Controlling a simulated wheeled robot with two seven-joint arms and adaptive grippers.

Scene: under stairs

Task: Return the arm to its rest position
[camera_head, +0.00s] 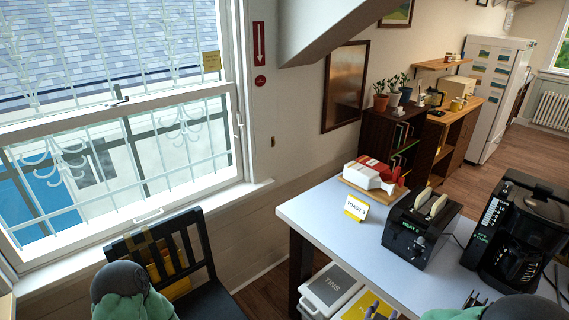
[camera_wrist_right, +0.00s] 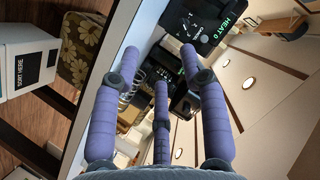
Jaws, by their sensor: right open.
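My right gripper (camera_wrist_right: 160,75) shows its purple fingers spread apart with nothing held between them, in the right wrist view. In the head view, purple fingertips (camera_head: 376,308) show at the bottom edge, in front of the table. My left gripper is out of view; only rounded green and dark grey parts of my arms show at the bottom left and bottom right of the head view.
The white table (camera_head: 325,215) holds a black toaster (camera_head: 408,238) with bread in its slots, a coffee maker (camera_head: 515,235), a sign (camera_head: 356,207) and a board with packages (camera_head: 372,174). A dark chair (camera_head: 205,265) stands left; a TINS bin (camera_head: 328,288) sits below.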

